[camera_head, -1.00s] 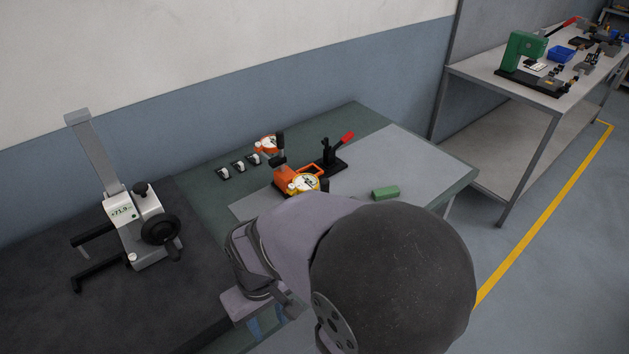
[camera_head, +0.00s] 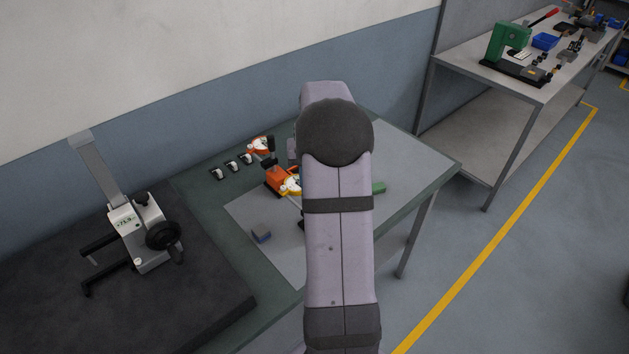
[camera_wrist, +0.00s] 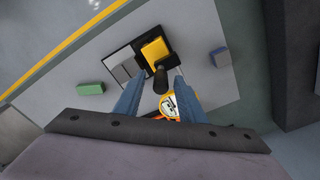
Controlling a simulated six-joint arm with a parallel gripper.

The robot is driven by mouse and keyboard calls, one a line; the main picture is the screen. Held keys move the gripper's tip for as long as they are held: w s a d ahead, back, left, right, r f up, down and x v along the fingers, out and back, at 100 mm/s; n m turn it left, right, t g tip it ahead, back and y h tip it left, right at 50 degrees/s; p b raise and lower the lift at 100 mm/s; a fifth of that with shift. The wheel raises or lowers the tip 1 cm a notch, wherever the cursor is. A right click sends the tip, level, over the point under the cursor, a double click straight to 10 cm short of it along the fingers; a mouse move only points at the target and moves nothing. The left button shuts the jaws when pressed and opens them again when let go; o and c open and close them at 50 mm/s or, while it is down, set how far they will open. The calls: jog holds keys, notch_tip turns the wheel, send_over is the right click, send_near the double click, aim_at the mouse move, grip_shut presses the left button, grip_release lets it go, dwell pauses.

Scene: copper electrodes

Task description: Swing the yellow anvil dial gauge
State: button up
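The yellow-rimmed dial gauge (camera_head: 290,186) with a white face sits at the orange device (camera_head: 275,178) on the bench, left of my arm. A black knob or post (camera_wrist: 161,82) shows between the fingers, beside a yellow block (camera_wrist: 155,50) on a black base (camera_wrist: 118,54). I cannot tell whether the fingers touch anything. In the head view my arm hides the gripper.
A second orange dial gauge (camera_head: 260,144) and several small black-and-white pieces stand at the back. The front mat area is mostly clear.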

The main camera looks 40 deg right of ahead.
jog(key=r, duration=0.4)
jog(key=w+r, duration=0.1)
jog(key=r, duration=0.2)
jog(key=shift+w+d, duration=0.1)
jog(key=shift+d, duration=0.25)
jog(key=shift+s+a+f, duration=0.1)
jog(key=shift+s+a, duration=0.1)
jog(key=shift+s, duration=0.05)
jog(key=shift+f, duration=0.25)
jog(key=shift+f+p, duration=1.2)
jog(key=shift+f, duration=2.25)
grip_shut()
